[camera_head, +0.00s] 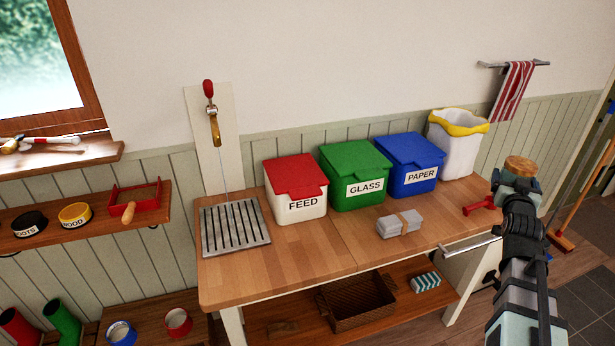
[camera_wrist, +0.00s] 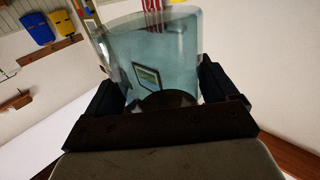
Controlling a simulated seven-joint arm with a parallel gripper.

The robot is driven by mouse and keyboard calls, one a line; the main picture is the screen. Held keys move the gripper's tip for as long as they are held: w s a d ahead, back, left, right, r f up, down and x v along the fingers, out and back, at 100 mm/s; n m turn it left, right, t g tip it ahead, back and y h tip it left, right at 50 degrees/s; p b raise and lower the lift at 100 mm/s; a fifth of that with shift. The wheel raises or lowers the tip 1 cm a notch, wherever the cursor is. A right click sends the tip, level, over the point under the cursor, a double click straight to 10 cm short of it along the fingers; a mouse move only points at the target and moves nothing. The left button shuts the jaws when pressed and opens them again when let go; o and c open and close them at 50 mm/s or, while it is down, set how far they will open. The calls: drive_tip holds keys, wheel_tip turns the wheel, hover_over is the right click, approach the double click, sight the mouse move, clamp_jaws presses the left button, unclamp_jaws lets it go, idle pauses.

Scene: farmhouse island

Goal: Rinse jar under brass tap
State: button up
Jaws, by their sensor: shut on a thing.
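My gripper (camera_head: 520,198) is at the right of the head view, beyond the bench's right end. It is shut on a clear bluish glass jar (camera_wrist: 150,50), held between the two dark fingers in the wrist view. In the head view the jar (camera_head: 518,184) is partly hidden by my gripper, and a round tan wooden piece shows at its top; I cannot tell if it is a lid. The brass tap (camera_head: 215,131) with a red handle (camera_head: 208,89) is on a pale wall board, far left of the jar. A thin pale stream runs from it to the slotted metal drain (camera_head: 235,243).
Red FEED (camera_head: 296,172), green GLASS (camera_head: 354,163) and blue PAPER (camera_head: 410,153) bins line the back of the wooden bench (camera_head: 310,260). The front left is clear.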

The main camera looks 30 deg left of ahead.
drive_tip(key=shift+w+d, duration=0.3)
drive_tip(key=shift+w, duration=0.15)
idle(0.3)
drive_tip(key=shift+s+a, duration=0.25)
drive_tip(key=shift+s, duration=0.15)
idle(0.4)
drive_tip(key=s+d, duration=0.5)
drive_tip(key=d, duration=0.1)
drive_tip(key=shift+d, duration=0.15)
idle(0.7)
idle(1.2)
